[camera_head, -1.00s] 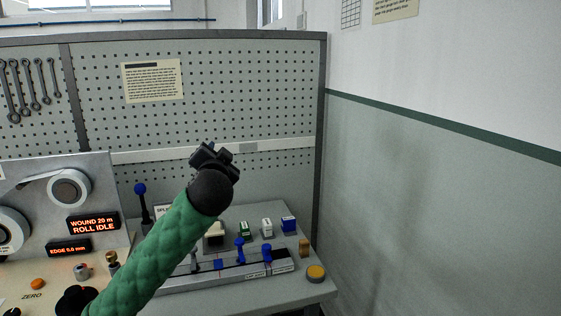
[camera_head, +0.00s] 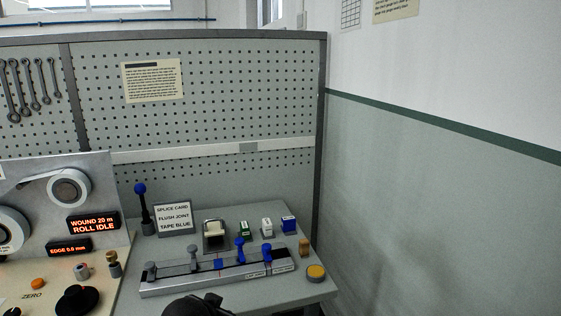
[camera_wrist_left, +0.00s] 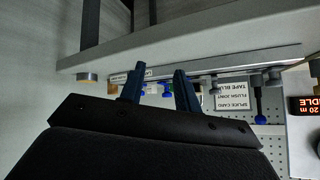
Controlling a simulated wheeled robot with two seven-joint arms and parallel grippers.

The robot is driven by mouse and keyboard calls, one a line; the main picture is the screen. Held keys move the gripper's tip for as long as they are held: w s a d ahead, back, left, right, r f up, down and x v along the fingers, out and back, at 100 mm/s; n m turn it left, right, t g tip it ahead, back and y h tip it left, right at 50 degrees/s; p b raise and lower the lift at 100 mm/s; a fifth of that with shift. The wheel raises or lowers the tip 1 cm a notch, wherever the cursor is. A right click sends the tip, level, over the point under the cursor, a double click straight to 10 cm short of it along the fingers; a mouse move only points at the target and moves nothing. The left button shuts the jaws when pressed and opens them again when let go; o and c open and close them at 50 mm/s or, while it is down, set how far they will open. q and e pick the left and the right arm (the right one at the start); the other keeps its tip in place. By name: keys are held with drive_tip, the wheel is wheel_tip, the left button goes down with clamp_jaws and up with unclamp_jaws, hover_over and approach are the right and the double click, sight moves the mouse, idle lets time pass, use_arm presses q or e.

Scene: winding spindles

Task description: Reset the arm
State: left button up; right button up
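My left gripper (camera_wrist_left: 160,70) shows in the left wrist view with its two dark blue fingers apart and nothing between them. That view is upside down, and the fingers point toward the bench edge (camera_wrist_left: 200,40). In the head view only a dark top part of this gripper (camera_head: 205,304) shows at the bottom edge, in front of the splice bench. My right gripper is in neither view.
The winding panel (camera_head: 95,180) reads ROLL IDLE.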

use_arm(q)
drive_tip(key=s+f+n+g, duration=0.1)
drive_tip(key=s+f+g, duration=0.2)
drive_tip(key=s+f, duration=0.9)
drive_tip(key=s+f+n+g, duration=0.1)
drive_tip(key=s+f+g, duration=0.3)
drive_tip(key=s+f, duration=0.8)
drive_tip(key=s, duration=0.6)
drive_tip(key=shift+f+h, duration=0.3)
drive_tip(key=shift+f, duration=0.1)
drive_tip(key=shift+d, duration=0.1)
